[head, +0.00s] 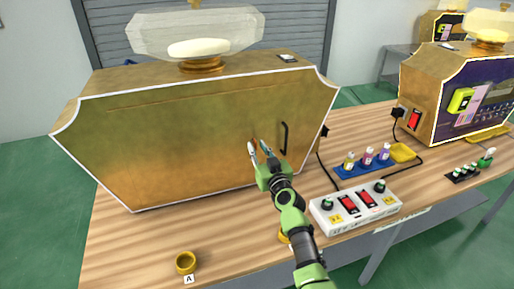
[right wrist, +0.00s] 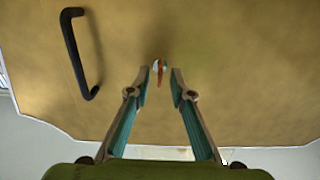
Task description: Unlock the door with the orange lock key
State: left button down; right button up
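The door (head: 180,120) is the broad brass-coloured panel of the large machine, with a black handle (head: 285,138) at its right; it looks closed. The small orange lock key (right wrist: 160,76) sticks out from a small pale round lock (right wrist: 157,65) on the panel. In the head view the lock and key are mostly hidden by my right gripper (head: 259,147). My right gripper, also in the right wrist view (right wrist: 161,80), is open, its fingertips on either side of the key with gaps visible. Contact cannot be told. My left gripper is not in view.
A white switch box (head: 355,206) and a blue tray (head: 350,172) with several small bottles stand to the right on the wooden table. A brass cup (head: 185,262) is at the front left. A second machine (head: 455,95) stands at the right.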

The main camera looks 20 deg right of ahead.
jog(key=shift+w, duration=0.55)
grip_shut()
